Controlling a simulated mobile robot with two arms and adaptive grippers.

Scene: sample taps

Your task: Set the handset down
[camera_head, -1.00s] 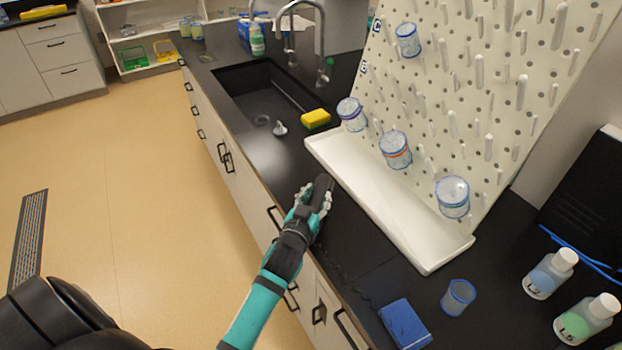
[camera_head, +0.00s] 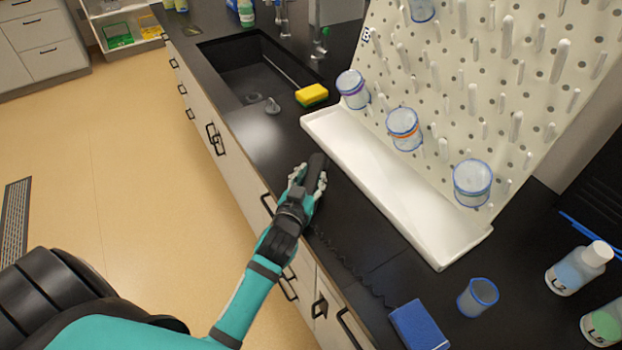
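The black handset (camera_head: 317,163) is at the front part of the dark counter, with its upper end showing beyond my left gripper (camera_head: 308,178). The gripper's pale fingers are around the handset and look shut on it. Most of the handset is hidden by the gripper. I cannot tell whether its underside touches the counter. A dark coiled cord (camera_head: 350,265) runs from near the gripper along the counter to a blue box (camera_head: 419,326). My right gripper is not in view.
A white drying rack (camera_head: 480,80) with pegs holds several blue-rimmed cups, above a white drip tray (camera_head: 385,190). A sink (camera_head: 245,75), yellow sponge (camera_head: 312,95), loose cup (camera_head: 478,297) and labelled bottles (camera_head: 578,268) surround the handset.

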